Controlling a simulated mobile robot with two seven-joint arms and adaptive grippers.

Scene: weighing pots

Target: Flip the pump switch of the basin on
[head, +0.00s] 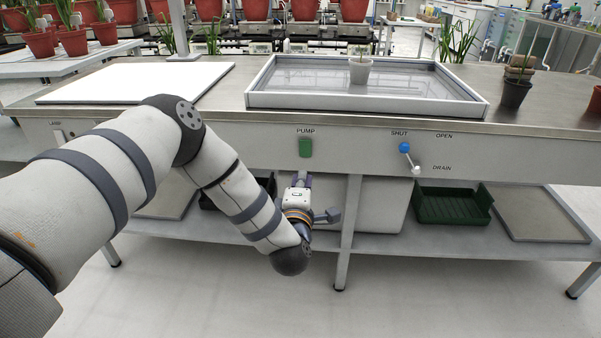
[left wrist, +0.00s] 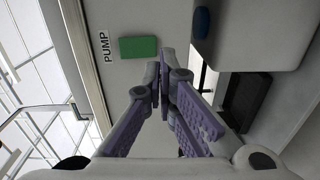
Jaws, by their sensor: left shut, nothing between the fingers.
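The green pump switch (head: 305,147) is on the front panel of the bench, under the word PUMP. It also shows in the left wrist view (left wrist: 138,47), next to the PUMP label. The basin (head: 300,99) is a grey-rimmed tray on the bench top above it. My left gripper (head: 302,176) is just below the switch in the head view, apart from it, with its fingers shut and empty. In the left wrist view its purple fingers (left wrist: 160,75) meet just beside the green switch. My right gripper is not in view.
A blue-knobbed drain lever (head: 405,148) sits on the panel right of the switch. A table leg (head: 348,230) and lower shelf (head: 380,240) are near my left arm.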

